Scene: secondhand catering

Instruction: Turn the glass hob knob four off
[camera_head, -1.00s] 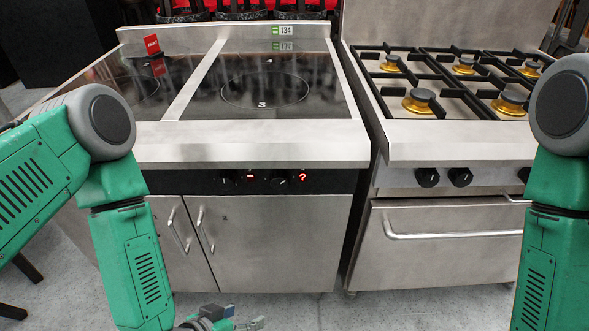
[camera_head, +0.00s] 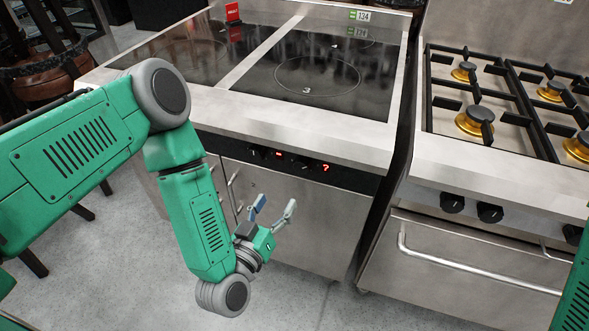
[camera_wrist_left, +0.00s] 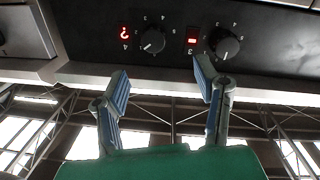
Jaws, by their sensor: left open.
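The black hob knob four (camera_head: 302,162) is on the dark front panel of the glass hob (camera_head: 340,95), beside a red lit "?" display (camera_head: 325,167). In the left wrist view, knob four (camera_wrist_left: 152,40) has a white pointer mark turned to the lower left, with numbers around it. My left gripper (camera_head: 273,207) is open and empty, below and in front of the panel, touching nothing. In the left wrist view, its two fingers (camera_wrist_left: 165,88) are spread wide below the knobs. My right gripper is out of view.
Knob three (camera_wrist_left: 224,42) sits near knob four, with a red dash display (camera_wrist_left: 192,36) between them. Cabinet handles (camera_head: 233,188) project below. A gas cooker (camera_head: 490,170) with its own knobs stands to the right. Grey floor (camera_head: 150,280) is clear.

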